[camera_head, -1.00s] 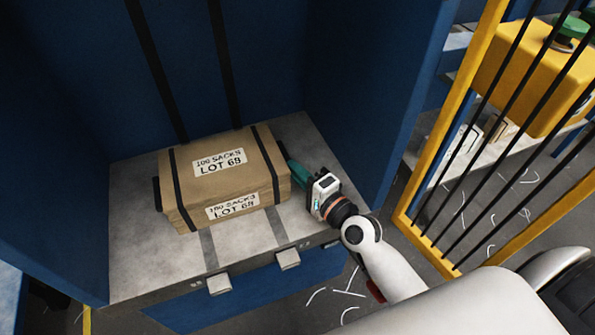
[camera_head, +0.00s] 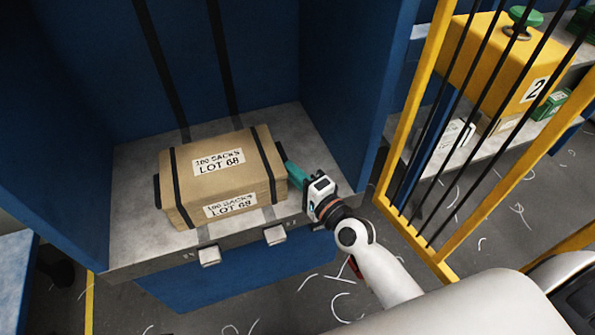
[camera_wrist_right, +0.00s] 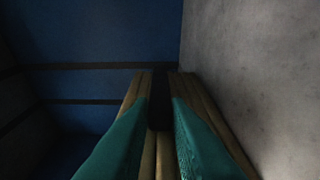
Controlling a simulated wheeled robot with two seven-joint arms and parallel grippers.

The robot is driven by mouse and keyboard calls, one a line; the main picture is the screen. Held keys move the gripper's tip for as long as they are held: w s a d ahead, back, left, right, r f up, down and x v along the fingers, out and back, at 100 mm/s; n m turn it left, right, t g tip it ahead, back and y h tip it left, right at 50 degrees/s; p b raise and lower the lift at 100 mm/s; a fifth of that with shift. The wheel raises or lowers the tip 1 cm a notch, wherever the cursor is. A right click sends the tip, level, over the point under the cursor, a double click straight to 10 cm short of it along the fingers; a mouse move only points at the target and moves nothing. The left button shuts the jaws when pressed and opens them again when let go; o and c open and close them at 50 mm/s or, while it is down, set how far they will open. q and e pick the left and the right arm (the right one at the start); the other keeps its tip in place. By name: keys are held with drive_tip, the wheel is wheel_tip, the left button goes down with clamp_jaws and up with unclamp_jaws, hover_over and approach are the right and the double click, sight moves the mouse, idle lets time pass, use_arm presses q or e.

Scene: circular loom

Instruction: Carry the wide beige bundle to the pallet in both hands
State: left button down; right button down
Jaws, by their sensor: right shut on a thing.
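The wide beige bundle (camera_head: 215,190) is a stack of flat sacks with two dark straps and white "100 SACKS LOT 68" labels. It is level, over the front part of the grey metal shelf (camera_head: 135,165) in a blue bay. I cannot tell whether its underside touches the shelf. My right gripper (camera_head: 288,170) is at its right end, with teal fingers shut on the dark piece there. In the right wrist view, the fingers lie either side of that dark piece (camera_wrist_right: 160,112) against the sack layers. A dark part shows at the bundle's left end. My left gripper and the pallet are not in view.
Blue bay walls stand behind and on both sides, with a yellow-framed barred gate (camera_head: 440,150) to the right. Beyond it are a yellow machine box (camera_head: 490,65) and a bench. Two light latches (camera_head: 275,235) are on the shelf front. White scraps litter the floor.

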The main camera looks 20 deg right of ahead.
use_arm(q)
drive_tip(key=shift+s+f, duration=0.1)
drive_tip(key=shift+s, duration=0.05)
use_arm(e)
drive_tip(key=shift+s+f, duration=0.1)
drive_tip(key=shift+s, duration=0.05)
drive_tip(key=c, duration=1.3)
unclamp_jaws()
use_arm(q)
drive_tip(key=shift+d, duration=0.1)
